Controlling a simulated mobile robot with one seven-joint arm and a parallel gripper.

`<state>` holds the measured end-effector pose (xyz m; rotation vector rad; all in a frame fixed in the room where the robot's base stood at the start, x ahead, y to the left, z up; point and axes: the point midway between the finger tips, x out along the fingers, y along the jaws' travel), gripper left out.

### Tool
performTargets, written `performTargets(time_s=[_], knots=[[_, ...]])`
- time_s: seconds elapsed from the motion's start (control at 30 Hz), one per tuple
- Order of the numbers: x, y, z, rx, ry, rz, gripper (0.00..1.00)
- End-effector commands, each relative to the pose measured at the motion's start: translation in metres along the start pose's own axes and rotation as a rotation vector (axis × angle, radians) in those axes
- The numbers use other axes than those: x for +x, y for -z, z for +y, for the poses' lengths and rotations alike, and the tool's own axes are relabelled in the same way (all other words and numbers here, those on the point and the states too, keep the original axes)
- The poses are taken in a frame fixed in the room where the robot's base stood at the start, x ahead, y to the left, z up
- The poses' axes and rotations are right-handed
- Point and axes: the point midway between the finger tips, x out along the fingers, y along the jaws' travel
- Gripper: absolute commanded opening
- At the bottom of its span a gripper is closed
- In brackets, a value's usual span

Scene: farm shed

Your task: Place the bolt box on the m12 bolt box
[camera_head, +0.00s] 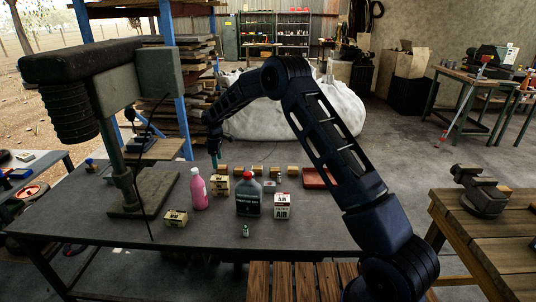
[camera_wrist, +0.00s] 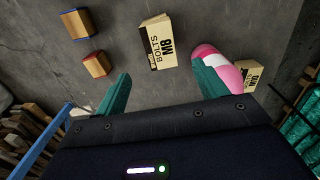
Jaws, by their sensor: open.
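A cardboard bolt box (camera_head: 220,188) with a dark printed label stands on the grey workbench, right of a pink bottle (camera_head: 198,190). In the wrist view a box lettered BOLTS M8 (camera_wrist: 158,45) lies ahead of my fingers. A second, similar bolt box (camera_head: 176,218) sits nearer the front left. It also shows in the wrist view (camera_wrist: 252,72), partly hidden by the pink bottle; its size marking is hard to read. My gripper (camera_head: 214,160) hangs over the back of the bench, near the first box. Its green fingers (camera_wrist: 160,85) are apart, with nothing between them.
A dark motor oil bottle (camera_head: 248,202), a white-and-red box (camera_head: 282,206) and a small green bottle (camera_head: 245,231) stand to the right. Several small wooden blocks (camera_head: 257,171) and a red tray (camera_head: 319,178) line the back. A drill press (camera_head: 122,150) stands at left.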

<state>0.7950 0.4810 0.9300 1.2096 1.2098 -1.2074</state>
Motion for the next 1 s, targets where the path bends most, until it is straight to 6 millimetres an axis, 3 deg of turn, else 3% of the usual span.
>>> performTargets(time_s=[0.2, 0.37, 0.67, 1.0], knots=[[-0.008, -0.006, 0.002, 0.013, -0.004, 0.002, 0.72], [-0.049, -0.04, 0.005, 0.082, -0.024, 0.011, 0.72], [-0.149, -0.139, -0.004, 0.288, -0.073, 0.037, 0.72], [-0.239, -0.252, -0.045, 0.526, -0.127, 0.07, 0.72]])
